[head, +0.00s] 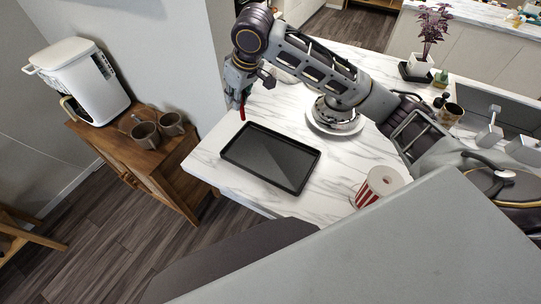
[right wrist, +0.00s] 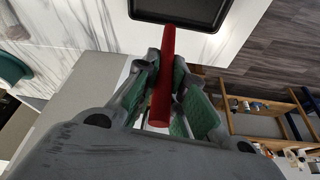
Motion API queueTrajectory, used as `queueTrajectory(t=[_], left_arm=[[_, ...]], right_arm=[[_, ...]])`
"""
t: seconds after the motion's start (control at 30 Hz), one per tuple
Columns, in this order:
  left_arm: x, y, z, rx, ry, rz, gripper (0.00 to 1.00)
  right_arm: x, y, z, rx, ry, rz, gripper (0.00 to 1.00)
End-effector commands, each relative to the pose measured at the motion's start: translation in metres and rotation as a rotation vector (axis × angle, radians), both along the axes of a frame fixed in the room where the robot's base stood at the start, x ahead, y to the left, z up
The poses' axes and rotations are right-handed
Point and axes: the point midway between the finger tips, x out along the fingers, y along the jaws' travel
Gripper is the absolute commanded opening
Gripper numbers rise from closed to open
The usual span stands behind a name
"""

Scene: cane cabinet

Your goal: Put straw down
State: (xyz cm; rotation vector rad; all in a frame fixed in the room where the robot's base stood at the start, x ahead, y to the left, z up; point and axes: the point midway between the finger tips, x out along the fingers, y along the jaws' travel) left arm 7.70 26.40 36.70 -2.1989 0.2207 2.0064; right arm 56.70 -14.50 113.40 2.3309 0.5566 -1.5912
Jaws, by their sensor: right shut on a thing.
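My right gripper (head: 239,99) reaches over the far left part of the marble counter in the head view. It is shut on a red straw (head: 243,105). In the right wrist view the red straw (right wrist: 162,80) sits between the green-padded fingers of my right gripper (right wrist: 168,85), its far end near the edge of a black tray (right wrist: 180,16). In the head view the black tray (head: 270,157) lies empty on the counter, below and right of the gripper. A red-and-white striped cup (head: 376,187) stands on the counter at the near right. My left gripper is not in view.
The marble counter (head: 215,160) is clear around the tray. A plate (head: 336,122) lies beneath my right arm. A wooden cabinet (head: 150,160) at left holds brown mugs (head: 145,134) and a white coffee machine (head: 84,85). A potted plant (head: 425,50) stands at the back right.

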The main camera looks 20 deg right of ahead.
Motion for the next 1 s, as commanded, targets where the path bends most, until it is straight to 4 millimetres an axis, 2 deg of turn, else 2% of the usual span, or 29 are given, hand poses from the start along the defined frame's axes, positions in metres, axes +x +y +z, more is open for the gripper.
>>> queueTrajectory(t=[1.0], left_arm=[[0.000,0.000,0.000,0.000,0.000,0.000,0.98]], right_arm=[[-0.027,0.005,-0.005,0.006,0.000,0.800,0.02]])
